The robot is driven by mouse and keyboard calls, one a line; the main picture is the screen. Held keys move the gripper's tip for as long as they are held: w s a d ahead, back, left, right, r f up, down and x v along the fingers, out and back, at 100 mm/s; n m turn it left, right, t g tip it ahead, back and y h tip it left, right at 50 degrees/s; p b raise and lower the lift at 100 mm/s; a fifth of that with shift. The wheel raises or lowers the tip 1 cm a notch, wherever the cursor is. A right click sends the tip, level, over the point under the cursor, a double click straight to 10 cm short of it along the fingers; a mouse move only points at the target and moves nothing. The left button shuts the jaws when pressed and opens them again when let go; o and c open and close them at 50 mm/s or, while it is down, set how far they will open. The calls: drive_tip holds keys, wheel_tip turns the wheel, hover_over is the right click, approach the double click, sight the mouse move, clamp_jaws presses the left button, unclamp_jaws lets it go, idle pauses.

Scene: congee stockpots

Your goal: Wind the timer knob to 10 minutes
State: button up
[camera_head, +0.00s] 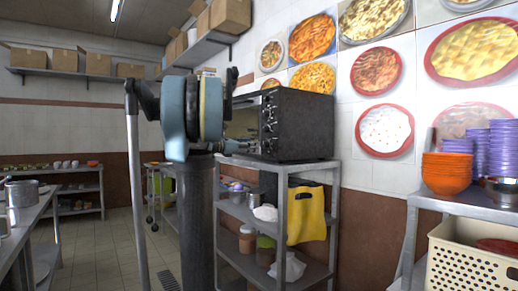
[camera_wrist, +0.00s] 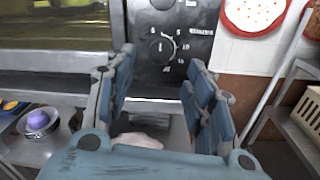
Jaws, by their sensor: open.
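The black oven (camera_head: 307,128) stands on a grey metal rack, its knob panel facing left in the head view. In the wrist view the timer knob (camera_wrist: 158,47) is a dark round knob on the black panel (camera_wrist: 205,30), with white minute marks and the word "Minutes" around it. Its exact pointer setting is too small to read. My gripper (camera_wrist: 159,62) is open, its blue fingers on either side of the view below the knob. No contact with the knob shows. In the head view my gripper (camera_head: 237,146) is small and partly hidden, close to the oven's lower panel.
Another knob (camera_wrist: 164,4) sits above the timer. The oven's glass door (camera_wrist: 55,25) is at left. The metal rack (camera_head: 335,200) below carries jars and a yellow bag (camera_head: 306,215). A counter with orange bowls (camera_head: 446,172) and a cream basket (camera_head: 470,260) stands at right.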

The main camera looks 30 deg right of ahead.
sight(263, 145)
drive_tip(key=d, duration=0.4)
drive_tip(key=w+d, duration=0.1)
drive_tip(key=d, duration=0.1)
drive_tip(key=shift+d, duration=0.35)
drive_tip(key=c, duration=1.1)
